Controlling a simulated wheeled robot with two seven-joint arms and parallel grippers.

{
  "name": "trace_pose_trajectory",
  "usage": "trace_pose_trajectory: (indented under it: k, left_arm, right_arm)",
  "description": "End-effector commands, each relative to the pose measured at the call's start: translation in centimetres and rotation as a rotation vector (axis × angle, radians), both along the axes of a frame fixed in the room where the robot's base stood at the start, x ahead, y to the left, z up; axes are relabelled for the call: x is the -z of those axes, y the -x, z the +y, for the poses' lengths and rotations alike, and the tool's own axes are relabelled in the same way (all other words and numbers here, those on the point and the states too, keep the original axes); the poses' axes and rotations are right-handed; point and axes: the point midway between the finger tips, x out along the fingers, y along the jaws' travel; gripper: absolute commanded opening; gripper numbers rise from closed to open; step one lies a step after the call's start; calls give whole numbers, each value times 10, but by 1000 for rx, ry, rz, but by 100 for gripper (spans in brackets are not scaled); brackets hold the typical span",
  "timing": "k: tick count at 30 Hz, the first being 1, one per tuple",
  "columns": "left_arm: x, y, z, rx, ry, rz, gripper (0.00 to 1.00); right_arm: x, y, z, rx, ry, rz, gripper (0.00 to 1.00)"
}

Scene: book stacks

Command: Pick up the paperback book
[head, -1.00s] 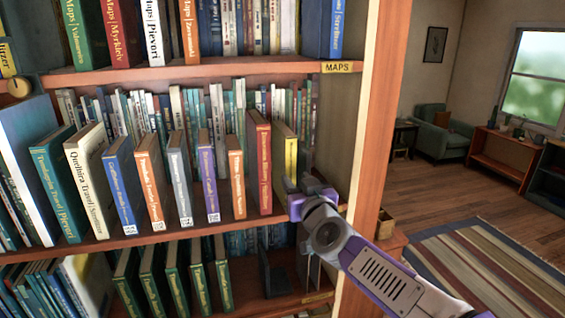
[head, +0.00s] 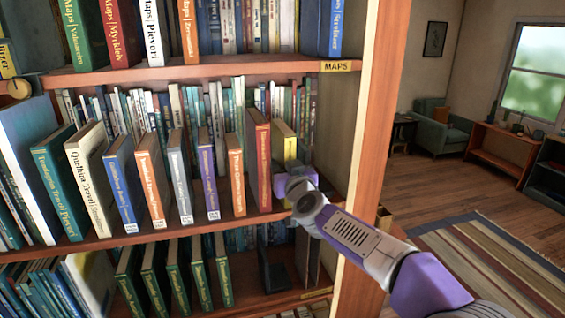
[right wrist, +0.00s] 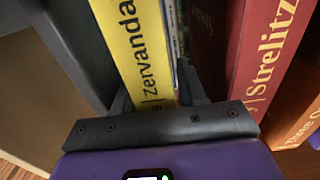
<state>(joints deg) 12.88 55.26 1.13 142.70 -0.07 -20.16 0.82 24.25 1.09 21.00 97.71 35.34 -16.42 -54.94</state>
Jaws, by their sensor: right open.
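A slim yellow book (head: 291,147) stands upright at the right end of the middle shelf's front row. In the right wrist view the gripper (right wrist: 156,88) is open, one finger on each side of the yellow book. I cannot tell whether either finger touches it. My left gripper is not in view.
The upper shelf board (head: 200,71) is above, and the bookcase's side post (head: 362,130) is to the right.

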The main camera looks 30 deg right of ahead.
Motion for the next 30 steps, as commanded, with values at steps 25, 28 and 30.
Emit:
trace_pose_trajectory:
  k: [25, 28, 30]
  left_arm:
    - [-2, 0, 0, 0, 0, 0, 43]
    - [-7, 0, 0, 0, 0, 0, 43]
    - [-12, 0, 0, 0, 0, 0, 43]
  right_arm:
    - [-4, 2, 0, 1, 1, -2, 0]
    - [-10, 4, 1, 0, 2, -3, 0]
    - [-16, 5, 2, -1, 1, -3, 0]
